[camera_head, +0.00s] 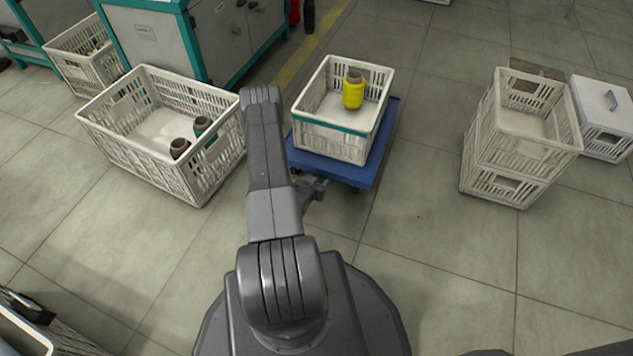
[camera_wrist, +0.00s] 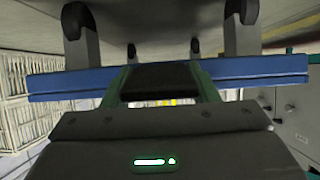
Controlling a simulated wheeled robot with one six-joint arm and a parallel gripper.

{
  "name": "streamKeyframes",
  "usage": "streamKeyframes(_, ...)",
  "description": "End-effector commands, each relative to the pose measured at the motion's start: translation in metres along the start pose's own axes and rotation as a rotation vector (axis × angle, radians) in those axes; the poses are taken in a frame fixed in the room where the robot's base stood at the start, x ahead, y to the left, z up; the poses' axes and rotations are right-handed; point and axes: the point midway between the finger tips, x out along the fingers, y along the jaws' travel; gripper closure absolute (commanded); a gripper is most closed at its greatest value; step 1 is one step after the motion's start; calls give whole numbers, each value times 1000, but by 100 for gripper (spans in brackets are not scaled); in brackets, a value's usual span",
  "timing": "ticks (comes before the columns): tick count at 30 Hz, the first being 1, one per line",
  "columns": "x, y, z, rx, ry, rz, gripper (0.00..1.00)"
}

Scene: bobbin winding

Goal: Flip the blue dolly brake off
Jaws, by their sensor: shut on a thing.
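The blue dolly (camera_head: 355,172) stands on the floor under a white crate. My gripper (camera_head: 314,190) is low at the dolly's front left edge, partly behind my arm. In the wrist view the dolly's blue deck edge (camera_wrist: 265,75) runs across the picture, upside down, with dark casters above it. There my gripper (camera_wrist: 160,72) has its green-edged fingers on both sides of a dark block, which looks like the brake pedal (camera_wrist: 162,84). The fingers are shut on it. The brake's setting cannot be made out.
The crate (camera_head: 330,143) on the dolly holds a yellow bobbin (camera_head: 353,90). A large crate (camera_head: 190,185) with two dark-topped bobbins stands left. Stacked crates (camera_head: 490,187) and a white box (camera_head: 602,115) stand right. Floor between the dolly and the stack is clear.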

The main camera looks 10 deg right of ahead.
Motion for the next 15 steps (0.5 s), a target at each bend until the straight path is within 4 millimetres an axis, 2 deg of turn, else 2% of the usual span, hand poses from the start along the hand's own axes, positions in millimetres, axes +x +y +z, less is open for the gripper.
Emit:
streamKeyframes(7, 0, 0, 0, 0, -2, 0, 87)
streamKeyframes(8, 0, 0, 0, 0, -2, 0, 42)
streamKeyframes(11, 0, 0, 0, 0, -2, 0, 24)
streamKeyframes(15, 0, 0, 0, 0, -1, 0, 24)
